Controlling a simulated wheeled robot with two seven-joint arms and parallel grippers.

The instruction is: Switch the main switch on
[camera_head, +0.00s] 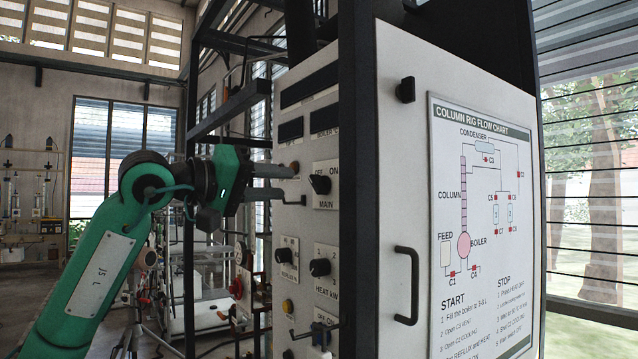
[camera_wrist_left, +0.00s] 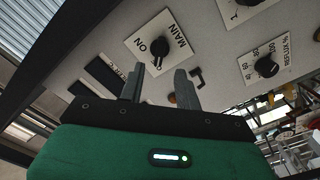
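The main switch is a black knob (camera_head: 319,184) on a white plate marked OFF, ON and MAIN, on the grey control panel. In the head view it appears turned toward the OFF side; I cannot read its exact angle. The knob (camera_wrist_left: 160,48) also shows in the left wrist view, just beyond the fingertips. My left gripper (camera_head: 287,182) is open and empty, its fingers pointing at the panel just left of the knob. In the wrist view its two fingers (camera_wrist_left: 160,72) stand apart, with nothing between them. Contact with the panel cannot be told. My right gripper is not in view.
Below are a HEAT knob (camera_head: 320,267) and a REFLUX knob (camera_head: 284,256). A small hooked lever (camera_head: 290,201) sits near the fingertips. A dark frame post (camera_head: 360,180) stands right of the panel, before a white door with a handle (camera_head: 408,286) and flow chart (camera_head: 482,220).

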